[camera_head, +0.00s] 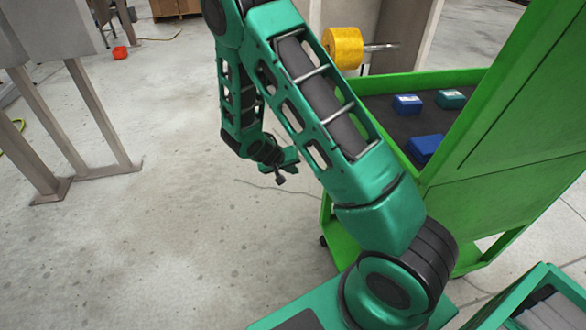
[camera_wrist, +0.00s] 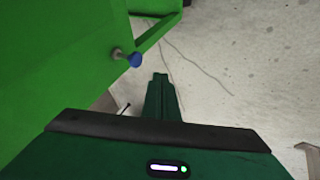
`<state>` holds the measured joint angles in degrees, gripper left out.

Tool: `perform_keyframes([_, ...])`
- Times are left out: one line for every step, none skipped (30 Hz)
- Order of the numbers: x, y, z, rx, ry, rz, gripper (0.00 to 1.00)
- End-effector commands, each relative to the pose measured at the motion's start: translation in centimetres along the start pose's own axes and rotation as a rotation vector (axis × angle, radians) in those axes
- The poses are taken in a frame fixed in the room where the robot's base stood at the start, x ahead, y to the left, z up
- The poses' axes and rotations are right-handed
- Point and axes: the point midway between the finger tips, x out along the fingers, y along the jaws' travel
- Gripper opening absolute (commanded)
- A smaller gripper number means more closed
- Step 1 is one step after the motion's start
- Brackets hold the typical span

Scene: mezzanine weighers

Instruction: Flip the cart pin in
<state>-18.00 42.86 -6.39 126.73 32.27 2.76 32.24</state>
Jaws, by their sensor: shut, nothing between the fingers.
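The green cart (camera_head: 495,147) stands on the right in the head view, and its green side (camera_wrist: 65,60) fills the upper left of the wrist view. The cart pin (camera_wrist: 130,57) sticks out from that side, with a metal shank and a blue knob. In the head view the pin cannot be made out. My gripper (camera_head: 281,178) hangs left of the cart, above the floor. In the wrist view my gripper (camera_wrist: 161,78) has its fingers together and empty, just below and right of the blue knob and apart from it.
Blue boxes (camera_head: 424,148) and a teal box (camera_head: 450,99) lie on the cart's dark shelf. A yellow roll (camera_head: 343,47) sits behind it. A green crate (camera_head: 530,303) is at lower right. Grey table legs (camera_head: 95,115) stand left. The floor between is clear.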

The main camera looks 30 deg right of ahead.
Motion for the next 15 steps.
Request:
perform_keyframes([1.1, 0.1, 0.1, 0.000, -0.003, 0.004, 0.00])
perform_keyframes([1.6, 0.1, 0.1, 0.000, -0.002, 0.003, 0.00])
perform_keyframes([2.4, 0.1, 0.1, -0.001, -0.002, 0.004, 0.00])
perform_keyframes([3.0, 0.1, 0.1, 0.000, -0.002, 0.004, 0.00])
perform_keyframes([3.5, 0.1, 0.1, 0.000, -0.002, 0.003, 0.00])
perform_keyframes([4.3, 0.1, 0.1, 0.000, -0.002, 0.003, 0.00])
perform_keyframes([4.8, 0.0, 0.1, 0.000, -0.002, 0.002, 0.00])
perform_keyframes([5.4, 0.0, 0.1, 0.000, -0.002, 0.002, 0.00])
perform_keyframes([6.1, 0.0, 0.1, 0.000, -0.002, 0.002, 0.00])
perform_keyframes([6.6, 0.1, 0.1, 0.001, -0.002, 0.002, 0.00])
perform_keyframes([6.9, 0.4, 0.1, 0.002, -0.002, 0.003, 0.00])
perform_keyframes([7.0, 1.1, 0.0, 0.002, -0.001, 0.003, 0.00])
perform_keyframes([7.2, 1.5, 0.0, 0.002, 0.000, 0.003, 0.00])
perform_keyframes([7.4, 1.8, 0.0, 0.002, 0.000, 0.002, 0.00])
perform_keyframes([7.6, 2.2, 0.0, 0.003, -0.001, 0.002, 0.00])
